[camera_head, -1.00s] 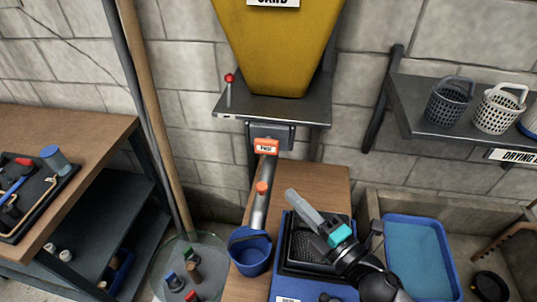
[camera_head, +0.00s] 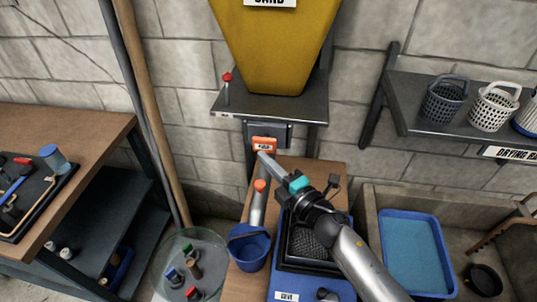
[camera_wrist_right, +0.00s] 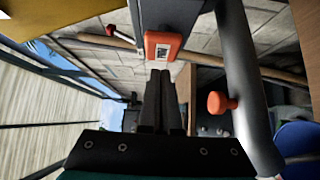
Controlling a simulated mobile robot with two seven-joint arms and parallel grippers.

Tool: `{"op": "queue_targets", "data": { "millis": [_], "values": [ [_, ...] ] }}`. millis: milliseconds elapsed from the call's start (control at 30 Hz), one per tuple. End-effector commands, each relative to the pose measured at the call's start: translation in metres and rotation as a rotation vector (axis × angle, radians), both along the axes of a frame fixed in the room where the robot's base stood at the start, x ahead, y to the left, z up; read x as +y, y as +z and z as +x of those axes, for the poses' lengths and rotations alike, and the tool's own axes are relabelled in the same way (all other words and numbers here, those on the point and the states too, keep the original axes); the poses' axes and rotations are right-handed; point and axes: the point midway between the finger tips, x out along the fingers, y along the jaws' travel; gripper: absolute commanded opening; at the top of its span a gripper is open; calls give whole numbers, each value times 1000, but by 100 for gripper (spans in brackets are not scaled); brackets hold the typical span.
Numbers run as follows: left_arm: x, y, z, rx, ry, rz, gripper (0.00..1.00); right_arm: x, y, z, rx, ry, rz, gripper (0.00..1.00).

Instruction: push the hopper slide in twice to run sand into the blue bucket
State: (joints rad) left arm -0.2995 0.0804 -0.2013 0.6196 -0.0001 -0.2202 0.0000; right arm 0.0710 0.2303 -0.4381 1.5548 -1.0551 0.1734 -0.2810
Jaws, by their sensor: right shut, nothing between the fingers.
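The yellow sand hopper (camera_head: 275,45) stands on a grey shelf against the block wall. Below the shelf is the hopper slide, with an orange labelled push face (camera_head: 264,144); it also shows in the right wrist view (camera_wrist_right: 162,46). My right gripper (camera_head: 263,156) is shut and empty, its fingertips right at the orange face. I cannot tell whether they touch it. The blue bucket (camera_head: 249,249) stands on the wooden bench below the grey sloping chute (camera_head: 257,208). The bucket's inside is too dark to judge for sand. My left gripper is not in view.
A blue tray with a dark sieve (camera_head: 285,262) lies under my right arm. An orange knob (camera_head: 260,185) sits on the chute. A red-knobbed lever (camera_head: 227,78) stands on the hopper shelf. A round glass table (camera_head: 190,262) with small items is left of the bucket.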

Motion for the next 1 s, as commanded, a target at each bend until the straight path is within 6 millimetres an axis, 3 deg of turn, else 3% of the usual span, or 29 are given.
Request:
{"op": "queue_targets", "data": {
  "millis": [200, 667, 1000],
  "values": [
    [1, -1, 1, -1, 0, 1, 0, -3, 0, 16, -1, 1, -1, 0],
    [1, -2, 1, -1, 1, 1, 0, -4, 0, 21, -1, 0, 0, 0],
    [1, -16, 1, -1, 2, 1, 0, -13, -1, 63, -2, -1, -1, 0]
  ]
}}
